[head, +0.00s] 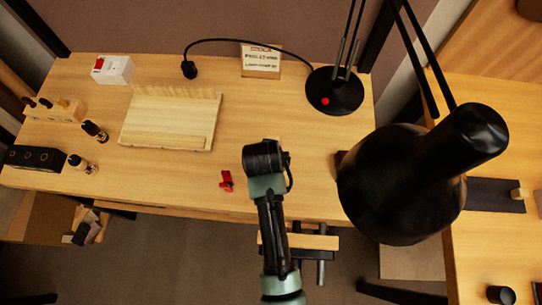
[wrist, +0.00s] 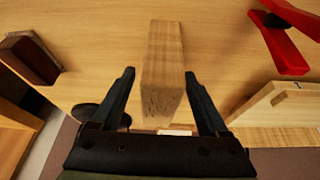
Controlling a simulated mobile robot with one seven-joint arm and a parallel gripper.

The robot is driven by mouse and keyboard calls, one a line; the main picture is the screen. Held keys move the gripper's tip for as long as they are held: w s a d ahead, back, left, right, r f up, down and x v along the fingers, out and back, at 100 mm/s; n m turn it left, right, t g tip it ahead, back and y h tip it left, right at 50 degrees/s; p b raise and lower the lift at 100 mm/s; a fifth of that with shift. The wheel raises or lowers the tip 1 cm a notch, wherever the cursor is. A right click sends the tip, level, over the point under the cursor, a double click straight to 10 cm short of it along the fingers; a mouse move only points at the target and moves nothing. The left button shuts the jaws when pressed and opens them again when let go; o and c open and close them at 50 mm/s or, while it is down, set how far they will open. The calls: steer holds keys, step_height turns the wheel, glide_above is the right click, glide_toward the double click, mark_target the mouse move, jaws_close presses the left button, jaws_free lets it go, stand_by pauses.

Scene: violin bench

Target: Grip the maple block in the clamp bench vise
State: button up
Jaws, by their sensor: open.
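The maple block (wrist: 163,60) is a pale, long wooden piece in the wrist view, with its end grain facing the camera. My gripper (wrist: 159,74) is open, with one black finger on each side of the block in the picture. A gap shows on both sides, and I cannot tell how far down the fingers reach. In the head view my gripper (head: 266,158) is over the front part of the bench and hides the block. The vise (head: 318,242), with a wooden jaw and metal rods below, is at the bench's front edge, right of my arm. It is not in the wrist view.
A red clamp (head: 226,181) lies left of my gripper. A dark brown block (wrist: 30,58) shows in the wrist view.

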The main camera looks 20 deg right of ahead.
steer(key=shift+w+f, duration=0.1)
steer(key=shift+f, duration=0.2)
steer(key=shift+c, duration=0.3)
steer(key=shift+r, duration=0.1)
jaws_close()
